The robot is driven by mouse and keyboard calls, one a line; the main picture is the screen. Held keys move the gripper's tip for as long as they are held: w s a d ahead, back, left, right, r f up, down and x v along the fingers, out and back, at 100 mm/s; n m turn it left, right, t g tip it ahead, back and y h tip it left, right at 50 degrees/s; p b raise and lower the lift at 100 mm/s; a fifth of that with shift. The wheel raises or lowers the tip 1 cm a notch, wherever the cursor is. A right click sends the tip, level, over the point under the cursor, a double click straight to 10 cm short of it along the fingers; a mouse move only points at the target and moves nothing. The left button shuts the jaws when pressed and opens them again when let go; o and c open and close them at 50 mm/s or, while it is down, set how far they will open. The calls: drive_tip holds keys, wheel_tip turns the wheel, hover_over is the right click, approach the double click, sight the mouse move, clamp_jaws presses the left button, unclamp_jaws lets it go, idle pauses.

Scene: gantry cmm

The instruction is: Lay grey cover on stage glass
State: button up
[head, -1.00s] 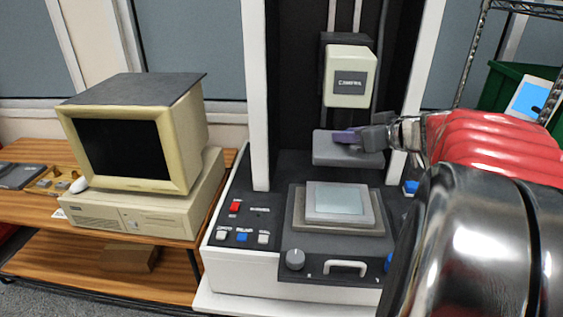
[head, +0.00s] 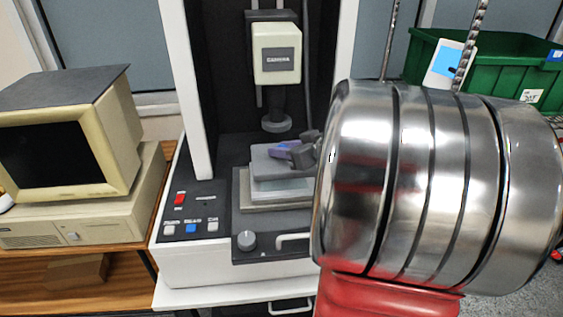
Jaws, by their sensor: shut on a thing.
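The grey cover (head: 264,166) is a flat slab with a purple handle (head: 281,149) on top. My gripper (head: 300,150) is shut on it at the handle, coming from the right. The cover lies level over the back part of the stage glass (head: 284,187) and hides much of it. A pale front strip of the glass shows below the cover. I cannot tell whether the cover touches the glass or hangs just above it. My arm hides the right side of the stage.
The beige measuring head (head: 277,52) and its dark probe (head: 276,122) stand above and behind the cover. Buttons (head: 191,228) and a grey knob (head: 246,240) are at the machine's front. A computer monitor (head: 60,145) stands left, a green crate (head: 480,78) right.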

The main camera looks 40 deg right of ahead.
sight(285, 162)
drive_tip(key=shift+f, duration=2.25)
drive_tip(key=o, duration=1.1)
drive_tip(key=shift+f, duration=0.1)
drive_tip(key=shift+s+r, duration=0.35)
drive_tip(key=shift+s, duration=0.05)
drive_tip(key=v, duration=1.1)
drive_tip(key=shift+a, duration=0.1)
